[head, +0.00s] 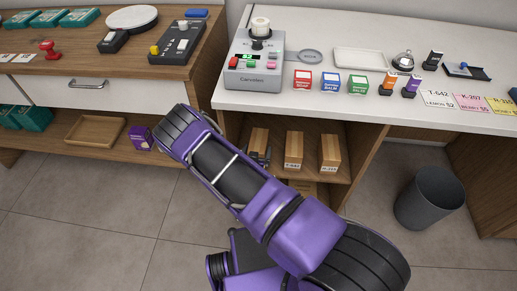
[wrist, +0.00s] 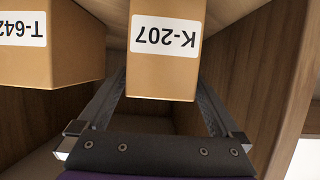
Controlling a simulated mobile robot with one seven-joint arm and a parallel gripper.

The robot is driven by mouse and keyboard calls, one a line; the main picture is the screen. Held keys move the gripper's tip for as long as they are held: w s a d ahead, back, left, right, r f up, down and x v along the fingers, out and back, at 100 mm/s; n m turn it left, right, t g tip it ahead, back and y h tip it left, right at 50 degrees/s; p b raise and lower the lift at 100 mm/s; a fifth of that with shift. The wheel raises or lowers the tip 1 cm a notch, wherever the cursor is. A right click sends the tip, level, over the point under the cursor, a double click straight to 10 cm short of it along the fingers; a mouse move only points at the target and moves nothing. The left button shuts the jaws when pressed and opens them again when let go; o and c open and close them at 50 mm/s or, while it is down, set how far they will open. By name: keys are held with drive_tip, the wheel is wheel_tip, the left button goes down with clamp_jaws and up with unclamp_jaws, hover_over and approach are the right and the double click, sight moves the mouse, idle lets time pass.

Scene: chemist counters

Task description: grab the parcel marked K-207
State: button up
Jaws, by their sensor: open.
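The parcel marked K-207 (wrist: 164,70) is a tan box with a white label, which reads upside down in the wrist view. In the head view it is the leftmost parcel (head: 259,138) on the shelf under the white counter, its lower part hidden by my gripper. My gripper (head: 261,157) is open at the front of this parcel. In the wrist view the two fingers of my gripper (wrist: 162,88) lie on either side of the parcel, with narrow gaps. I cannot tell how far they reach along it.
The parcel marked T-642 (wrist: 45,45) stands close beside it, the middle parcel (head: 293,150) in the head view. A third parcel (head: 330,153) stands further right. Wooden cubby walls and the counter above enclose the space. A grey bin (head: 430,200) stands on the floor at right.

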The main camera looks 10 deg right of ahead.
drive_tip(key=x, duration=0.4)
drive_tip(key=shift+w+b, duration=0.25)
drive_tip(key=shift+b, duration=0.05)
drive_tip(key=shift+c, duration=0.3)
drive_tip(key=shift+r, duration=0.1)
drive_tip(key=c, duration=1.4)
